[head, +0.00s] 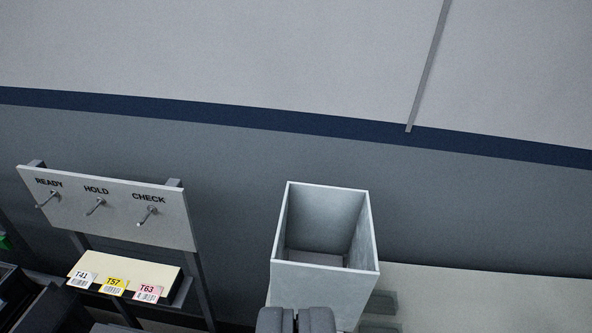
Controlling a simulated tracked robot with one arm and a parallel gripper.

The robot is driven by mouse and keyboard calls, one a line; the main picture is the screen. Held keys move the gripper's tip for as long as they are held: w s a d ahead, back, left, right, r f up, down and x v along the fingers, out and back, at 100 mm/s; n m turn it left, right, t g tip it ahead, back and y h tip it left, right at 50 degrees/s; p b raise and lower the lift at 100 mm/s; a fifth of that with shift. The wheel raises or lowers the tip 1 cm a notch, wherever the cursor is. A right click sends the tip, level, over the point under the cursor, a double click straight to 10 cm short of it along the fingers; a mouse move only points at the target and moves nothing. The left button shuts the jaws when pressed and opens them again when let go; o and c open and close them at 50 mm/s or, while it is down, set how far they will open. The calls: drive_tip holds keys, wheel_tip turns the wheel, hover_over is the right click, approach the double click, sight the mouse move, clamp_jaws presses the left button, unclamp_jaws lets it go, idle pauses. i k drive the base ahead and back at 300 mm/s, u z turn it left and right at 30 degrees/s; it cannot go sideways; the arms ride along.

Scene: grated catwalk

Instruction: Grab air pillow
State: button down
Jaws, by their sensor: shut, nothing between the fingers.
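I see no air pillow in the head view. My gripper (296,320) shows at the bottom centre, its two dark fingers shut together with nothing between them. It appears in front of the lower part of an open-topped light grey bin (325,283). The inside of the bin shows its walls and part of a darker floor, with no object visible there. The lower part of the bin is hidden behind my gripper.
At left stands a board (110,205) with READY, HOLD and CHECK hooks, all empty. Below it, a cream shelf (130,272) holds tags T41, T57 and T63. A grey wall (220,150) with a dark blue stripe is behind. A pale surface (480,298) lies at right.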

sight(380, 302)
drive_tip(key=u, duration=0.75)
drive_tip(key=k, duration=1.5)
drive_tip(key=z, duration=0.95)
drive_tip(key=i, duration=1.65)
drive_tip(key=u, duration=0.05)
